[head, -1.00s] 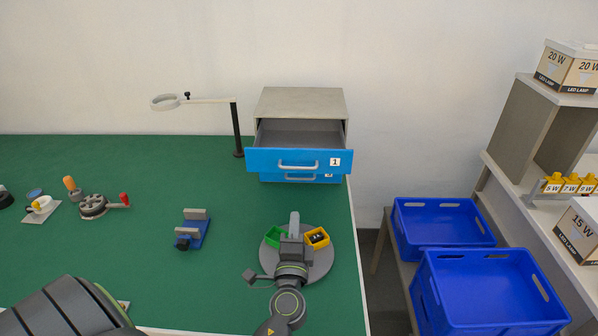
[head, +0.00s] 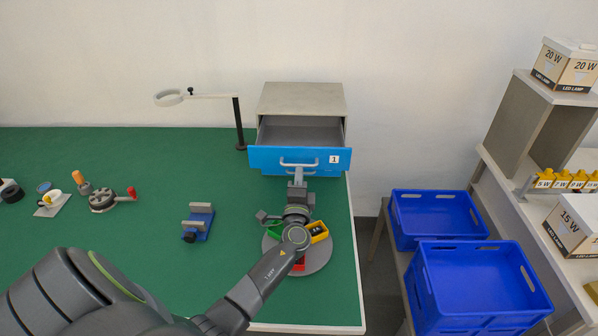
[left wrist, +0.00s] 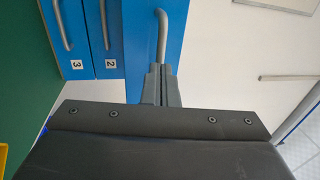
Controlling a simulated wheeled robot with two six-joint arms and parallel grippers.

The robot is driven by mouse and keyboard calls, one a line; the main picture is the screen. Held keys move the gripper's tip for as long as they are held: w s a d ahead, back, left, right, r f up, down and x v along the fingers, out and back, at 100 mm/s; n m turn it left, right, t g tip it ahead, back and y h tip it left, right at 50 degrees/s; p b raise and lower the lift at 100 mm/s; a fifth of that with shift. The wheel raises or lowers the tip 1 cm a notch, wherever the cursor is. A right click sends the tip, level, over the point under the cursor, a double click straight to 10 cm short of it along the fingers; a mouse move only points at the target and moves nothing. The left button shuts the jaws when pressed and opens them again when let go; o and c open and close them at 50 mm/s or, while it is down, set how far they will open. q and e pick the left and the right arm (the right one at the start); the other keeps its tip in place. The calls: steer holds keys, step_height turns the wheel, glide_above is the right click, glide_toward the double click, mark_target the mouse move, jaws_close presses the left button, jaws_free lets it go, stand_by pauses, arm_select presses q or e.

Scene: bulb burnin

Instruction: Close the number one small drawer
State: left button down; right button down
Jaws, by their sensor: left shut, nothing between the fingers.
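The number one drawer (head: 265,160) is the top blue drawer of a small grey cabinet (head: 301,97), and it stands pulled open. Its front also shows in the left wrist view (left wrist: 136,40), with a grey bar handle (left wrist: 161,35). My left gripper (head: 299,172) is shut and empty, just in front of the drawer front. In the left wrist view the fingertips (left wrist: 158,72) point at the drawer face by the end of the handle; I cannot tell whether they touch. My right gripper is not in view.
Drawers two (left wrist: 104,35) and three (left wrist: 68,35) sit flush below. A round tray (head: 318,262) with coloured bins lies under my left arm. A magnifier lamp (head: 239,125) stands left of the cabinet. A blue vise (head: 198,224) is on the green table. Blue crates (head: 437,218) stand right.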

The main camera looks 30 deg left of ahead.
mark_target(301, 145)
arm_select(q)
steer(key=shift+w+a, duration=0.15)
steer(key=shift+w, duration=0.1)
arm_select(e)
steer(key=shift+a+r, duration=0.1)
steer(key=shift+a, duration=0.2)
